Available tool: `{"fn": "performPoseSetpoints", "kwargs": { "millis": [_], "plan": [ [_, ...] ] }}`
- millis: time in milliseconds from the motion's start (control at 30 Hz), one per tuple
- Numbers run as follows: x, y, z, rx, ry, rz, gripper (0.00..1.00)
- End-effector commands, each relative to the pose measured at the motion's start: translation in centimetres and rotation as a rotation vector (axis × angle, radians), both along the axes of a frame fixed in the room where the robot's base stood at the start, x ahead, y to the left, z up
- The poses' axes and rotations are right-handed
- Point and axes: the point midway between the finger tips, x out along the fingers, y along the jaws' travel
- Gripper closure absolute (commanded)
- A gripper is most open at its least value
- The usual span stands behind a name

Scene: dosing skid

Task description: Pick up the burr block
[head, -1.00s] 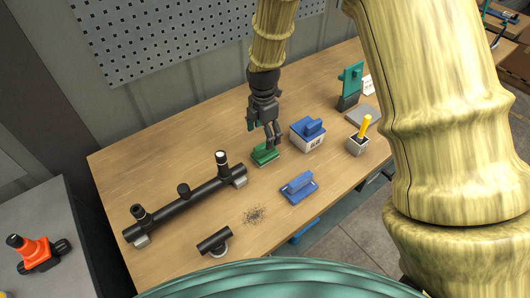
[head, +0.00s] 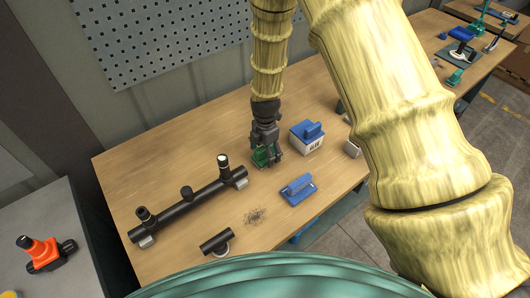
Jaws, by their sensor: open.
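A small green block (head: 261,157) lies on the wooden bench top, near the right end of the black pipe. It looks like the burr block, though no label on it can be read. My gripper (head: 267,154) points down over it, fingers apart, with the green showing between and beside them. The fingers hide part of the block, and I cannot tell whether they touch it.
A blue-lidded box (head: 307,138) marked GLUE stands close to the right of my gripper. A blue handled block (head: 298,190) lies in front. The black pipe assembly (head: 190,204) is at left, with a short black pipe piece (head: 217,241) and dark shavings (head: 255,216) nearer.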

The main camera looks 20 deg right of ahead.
Motion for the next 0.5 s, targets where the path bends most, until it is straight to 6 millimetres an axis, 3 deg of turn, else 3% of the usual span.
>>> {"fn": "performPoseSetpoints", "kwargs": {
  "millis": [200,500],
  "plan": [
    [-0.1,0.0,-1.4,0.0,0.002,0.0,0.21],
    [0.0,0.0,-1.6,0.0,0.0,0.0,0.21]
  ]
}}
